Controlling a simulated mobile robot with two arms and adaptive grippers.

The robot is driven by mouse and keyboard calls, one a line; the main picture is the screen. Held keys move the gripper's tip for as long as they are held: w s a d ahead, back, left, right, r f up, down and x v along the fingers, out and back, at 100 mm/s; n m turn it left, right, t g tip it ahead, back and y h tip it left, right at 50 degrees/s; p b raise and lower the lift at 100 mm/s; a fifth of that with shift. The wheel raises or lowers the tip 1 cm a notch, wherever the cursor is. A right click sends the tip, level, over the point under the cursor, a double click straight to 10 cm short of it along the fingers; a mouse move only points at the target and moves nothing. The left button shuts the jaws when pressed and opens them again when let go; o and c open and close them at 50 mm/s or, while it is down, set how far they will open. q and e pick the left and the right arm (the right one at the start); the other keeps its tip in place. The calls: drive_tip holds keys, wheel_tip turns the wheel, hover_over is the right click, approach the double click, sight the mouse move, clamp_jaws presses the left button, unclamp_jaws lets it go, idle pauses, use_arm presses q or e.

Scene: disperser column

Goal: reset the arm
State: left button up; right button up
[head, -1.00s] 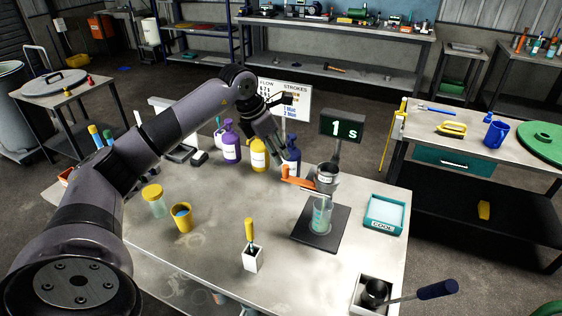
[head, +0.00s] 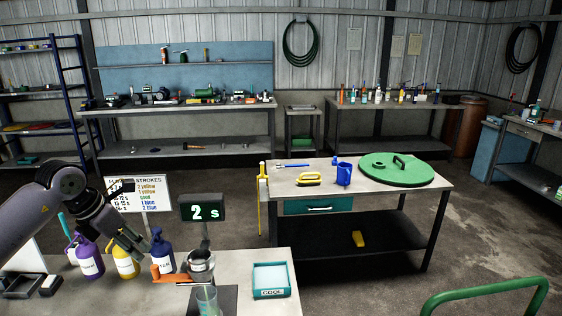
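My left arm comes in from the left edge of the head view. Its dark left gripper (head: 140,248) points down and to the right, in front of the yellow bottle (head: 123,262) and near the blue bottle (head: 161,257). No held object shows in it, but its finger gap is too small and dark to judge. The orange lever (head: 168,277) of the metal cup (head: 201,264) lies below and right of the gripper, apart from it in the picture. My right arm and gripper are not in view.
A display (head: 203,212) reads 2 s. A beaker (head: 207,301) stands under the cup, beside the teal COOL tray (head: 271,280). A purple bottle (head: 89,258) and a chart board (head: 140,192) are near my arm. Floor is open before the side table (head: 420,200); a green rail (head: 490,292) is at lower right.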

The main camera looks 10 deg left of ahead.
use_arm(q)
drive_tip(key=w+d+f+t+h, duration=0.15)
drive_tip(key=d+h, duration=0.65)
drive_tip(key=d, duration=1.4)
drive_tip(key=s+d+r+n+t+h, duration=0.2)
drive_tip(key=d+r+n+t+h, duration=0.3)
drive_tip(key=d+r+n+t, duration=0.35)
drive_tip(key=s+a+f+n+y, duration=0.4)
drive_tip(key=a+f+n+y, duration=0.35)
drive_tip(key=f+n, duration=0.4)
drive_tip(key=s+a+f+n+y, duration=0.3)
drive_tip(key=a+f+n+y, duration=0.45)
drive_tip(key=n, duration=0.65)
drive_tip(key=s+d+f+n+g, duration=0.25)
drive_tip(key=s+f+g, duration=0.4)
drive_tip(key=s, duration=0.45)
drive_tip(key=s+d+f+n+g, duration=0.25)
drive_tip(key=s+f+g, duration=0.25)
drive_tip(key=s+f, duration=0.45)
wheel_tip(320, 180, down, 24)
drive_tip(key=s+m+b, duration=0.1)
drive_tip(key=s+b, duration=0.1)
drive_tip(key=s, duration=0.1)
drive_tip(key=s+a+f+g+b, duration=0.1)
drive_tip(key=s+a+f+g, duration=0.1)
drive_tip(key=s+f, duration=1.5)
wheel_tip(320, 180, down, 2)
drive_tip(key=shift+a, duration=0.15)
